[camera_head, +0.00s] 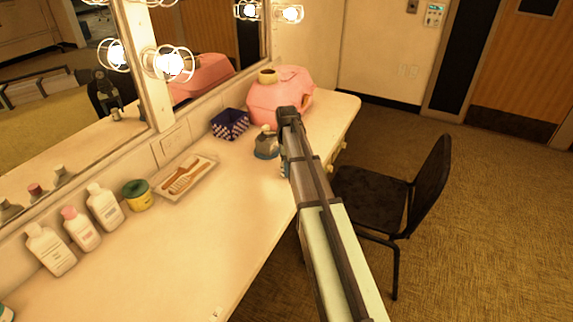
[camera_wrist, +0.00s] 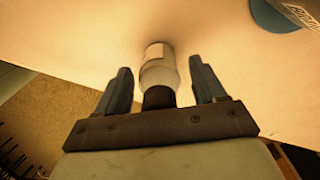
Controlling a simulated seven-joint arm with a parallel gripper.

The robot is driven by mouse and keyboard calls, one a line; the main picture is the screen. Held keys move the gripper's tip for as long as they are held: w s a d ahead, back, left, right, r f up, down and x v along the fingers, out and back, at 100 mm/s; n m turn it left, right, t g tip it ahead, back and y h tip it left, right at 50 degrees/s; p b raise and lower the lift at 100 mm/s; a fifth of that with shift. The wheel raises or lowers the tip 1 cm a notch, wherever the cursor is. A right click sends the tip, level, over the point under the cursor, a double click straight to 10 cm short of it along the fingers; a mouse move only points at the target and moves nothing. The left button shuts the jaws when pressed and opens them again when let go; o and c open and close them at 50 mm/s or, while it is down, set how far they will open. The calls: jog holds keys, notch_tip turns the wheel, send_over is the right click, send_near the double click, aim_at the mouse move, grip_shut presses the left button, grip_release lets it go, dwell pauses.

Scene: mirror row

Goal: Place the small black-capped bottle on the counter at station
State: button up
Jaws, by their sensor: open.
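In the wrist view a small pale bottle with a black cap (camera_wrist: 160,68) is between the two fingers of my gripper (camera_wrist: 161,75). Its cap points toward the palm and its base points away, against the cream counter (camera_wrist: 220,35). A gap shows on each side, so the fingers are open and apart from it. In the head view my arm reaches over the far part of the counter (camera_head: 190,240). The bottle is not clearly visible there, and my arm covers that area. I cannot tell how far the base is from the surface.
A blue-based jar (camera_head: 266,146) stands just left of my arm. A comb tray (camera_head: 200,180), a green-yellow jar (camera_head: 138,196) and white bottles (camera_head: 104,208) line the mirror. A black chair (camera_head: 425,190) stands right.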

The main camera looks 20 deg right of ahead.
jog(key=shift+r, duration=0.1)
notch_tip(320, 180, up, 12)
jog(key=shift+r, duration=0.1)
dwell(0.5)
jog(key=shift+d, duration=0.1)
dwell(0.3)
